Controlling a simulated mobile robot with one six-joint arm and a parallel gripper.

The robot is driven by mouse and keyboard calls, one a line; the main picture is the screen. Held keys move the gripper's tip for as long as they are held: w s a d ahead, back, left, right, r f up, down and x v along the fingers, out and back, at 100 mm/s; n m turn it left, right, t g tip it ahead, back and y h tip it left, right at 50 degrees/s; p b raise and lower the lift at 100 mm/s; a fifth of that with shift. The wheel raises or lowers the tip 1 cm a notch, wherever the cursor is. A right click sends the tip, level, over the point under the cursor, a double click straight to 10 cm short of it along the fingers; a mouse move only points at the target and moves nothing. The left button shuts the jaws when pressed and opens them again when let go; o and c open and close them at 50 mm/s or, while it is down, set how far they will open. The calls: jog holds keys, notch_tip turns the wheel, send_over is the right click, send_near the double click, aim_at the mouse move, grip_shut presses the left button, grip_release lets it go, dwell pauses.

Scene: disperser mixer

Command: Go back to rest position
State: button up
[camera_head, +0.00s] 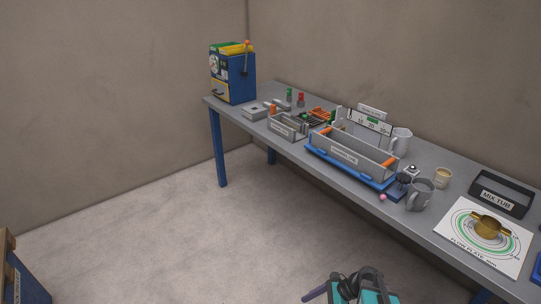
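My gripper does not show clearly in the head view, so its opening and anything in it cannot be seen. The long grey workbench (237,113) with blue legs runs from the back middle to the lower right. On it stand a grey tool carrier (345,154) on a blue base, a smaller grey caddy (287,128), and a blue machine (240,88) with a side lever at the far end. A brass-coloured round part (488,227) sits on a white printed flow plate sheet (509,256).
Grey mugs (419,196), a tan cup (443,178) and a black mix tub (503,194) stand at the bench's right. A teal and dark object (356,287) shows at the bottom edge; its identity is unclear. A brown and blue box (20,275) is lower left. Floor between is clear.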

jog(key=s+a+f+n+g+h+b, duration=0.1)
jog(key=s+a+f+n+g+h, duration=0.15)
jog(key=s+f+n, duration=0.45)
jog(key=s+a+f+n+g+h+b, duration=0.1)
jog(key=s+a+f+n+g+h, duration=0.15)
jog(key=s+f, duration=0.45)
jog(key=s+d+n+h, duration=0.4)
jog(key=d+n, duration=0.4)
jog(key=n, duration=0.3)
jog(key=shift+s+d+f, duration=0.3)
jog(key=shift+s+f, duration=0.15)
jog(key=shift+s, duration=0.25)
